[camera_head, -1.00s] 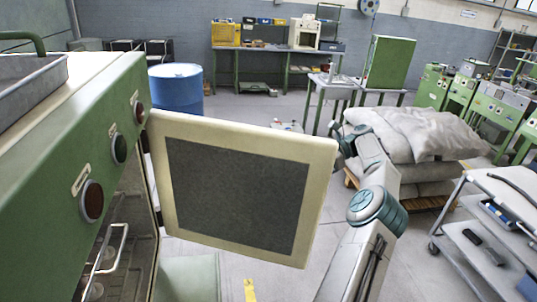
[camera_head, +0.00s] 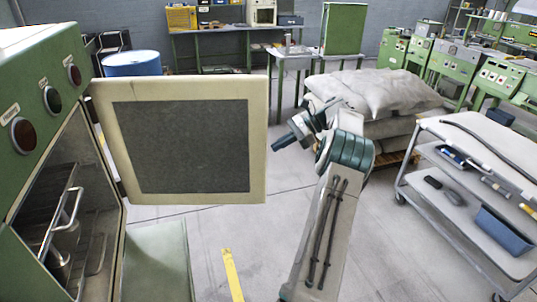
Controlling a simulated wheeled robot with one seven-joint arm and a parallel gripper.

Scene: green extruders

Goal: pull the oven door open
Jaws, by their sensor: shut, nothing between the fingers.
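The oven (camera_head: 25,85) is the green machine at the left, with its dark inside and metal racks showing. The oven door (camera_head: 258,140), a cream frame around a dark panel (camera_head: 182,147), stands wide open, hinged at its left edge beside the oven. My gripper (camera_head: 276,146) is at the end of my arm, just right of the door's free edge. It looks apart from the door, is shut, and holds nothing. The door's far side and any handle there are hidden.
Stacked grey sacks (camera_head: 375,95) on a pallet stand behind my arm. A grey cart (camera_head: 475,145) with tools is at the right. A blue barrel (camera_head: 131,66) is behind the door. The floor between the door and cart is mostly clear.

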